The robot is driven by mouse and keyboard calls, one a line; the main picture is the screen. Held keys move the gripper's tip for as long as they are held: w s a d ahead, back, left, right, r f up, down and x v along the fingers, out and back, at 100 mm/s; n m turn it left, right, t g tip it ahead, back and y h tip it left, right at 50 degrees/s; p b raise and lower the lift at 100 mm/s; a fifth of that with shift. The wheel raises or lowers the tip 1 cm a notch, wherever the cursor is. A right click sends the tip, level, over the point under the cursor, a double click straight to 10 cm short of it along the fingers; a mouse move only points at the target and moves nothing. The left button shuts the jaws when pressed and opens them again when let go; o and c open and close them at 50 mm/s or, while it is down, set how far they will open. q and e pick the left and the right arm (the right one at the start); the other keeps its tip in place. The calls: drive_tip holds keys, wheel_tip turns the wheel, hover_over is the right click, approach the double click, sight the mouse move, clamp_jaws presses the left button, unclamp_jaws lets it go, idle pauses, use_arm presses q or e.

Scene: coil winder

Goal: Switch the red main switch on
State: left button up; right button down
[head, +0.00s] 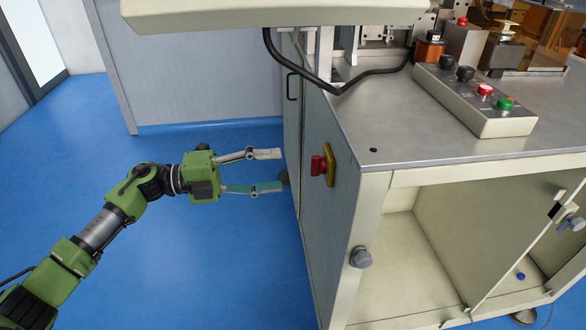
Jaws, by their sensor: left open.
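The red main switch (318,165) sticks out from a yellow plate (328,165) on the left side panel of the machine cabinet (343,185). Its knob points left, toward my left gripper. My left gripper (268,171) is open and empty, with its two fingers apart, one above the other in the picture. The fingertips are a short way left of the switch and look apart from it. I cannot tell the exact depth between them. My right gripper is not in view.
A control box (475,97) with black knobs and red and green buttons sits on the metal tabletop (390,120). A black cable (345,82) hangs near the cabinet's upper edge. The open cabinet compartment (400,260) faces front. Blue floor (190,270) is clear on the left.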

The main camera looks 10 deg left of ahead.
use_arm(q)
drive_tip(key=shift+v, duration=2.35)
drive_tip(key=shift+d, duration=0.1)
